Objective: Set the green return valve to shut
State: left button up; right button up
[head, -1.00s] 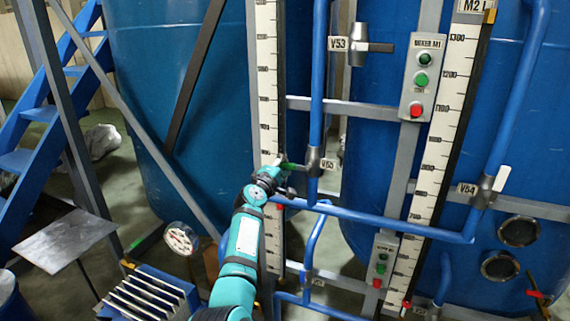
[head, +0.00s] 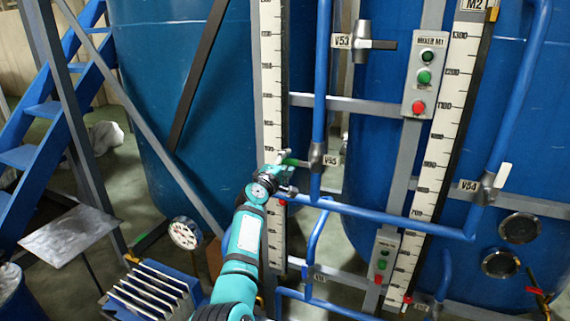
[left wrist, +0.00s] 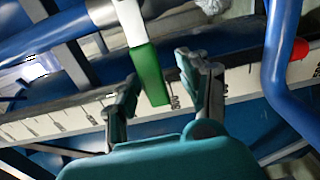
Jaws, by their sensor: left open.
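The green return valve is the V55 valve (head: 316,157) on a vertical blue pipe. Its green lever (head: 297,162) sticks out to the left, roughly across the pipe. The green lever also shows in the left wrist view (left wrist: 148,72), with a pale metal part above it. My left gripper (head: 286,172) is open at the lever's free end. In the left wrist view its two fingers stand on either side of the lever, with a gap to the right finger. Contact with the left finger cannot be told. My right gripper is not in view.
Valve V53 (head: 361,43) is above and valve V54 (head: 484,188) to the right. A white level scale (head: 271,70) runs behind my left gripper. A blue pipe (head: 400,222) crosses below. A button box (head: 425,75) hangs at upper right.

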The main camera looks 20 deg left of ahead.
pick_arm(q)
jog(key=s, duration=1.2)
jog(key=shift+a, duration=0.25)
jog(key=s+d+f+m+g, duration=0.2)
jog(key=s+f, duration=0.1)
jog(key=f, duration=0.8)
jog(key=s+d+f+m+g, duration=0.2)
jog(key=f+m, duration=0.1)
jog(key=f, duration=0.8)
jog(key=s+d+f+m+g, duration=0.2)
jog(key=s+f+g, duration=0.1)
jog(key=f, duration=0.8)
jog(key=s+d+f+m+g, duration=0.3)
jog(key=s+f+m+g, duration=0.15)
jog(key=s+f, duration=1.4)
jog(key=s+a+f+m+g, duration=0.1)
jog(key=s+f+m, duration=0.2)
jog(key=s, duration=0.9)
jog(key=s+a+f+m+g, duration=0.1)
jog(key=s+f+m+g, duration=0.1)
jog(key=s+f, duration=0.6)
jog(key=s+f+m+g+b, duration=0.1)
jog(key=s+f+m, duration=0.3)
jog(key=s, duration=1.3)
notch_tip(320, 180, down, 2)
jog(key=shift+a+f+g+y, duration=0.1)
jog(key=shift+a+g+y, duration=0.25)
jog(key=shift+g, duration=0.4)
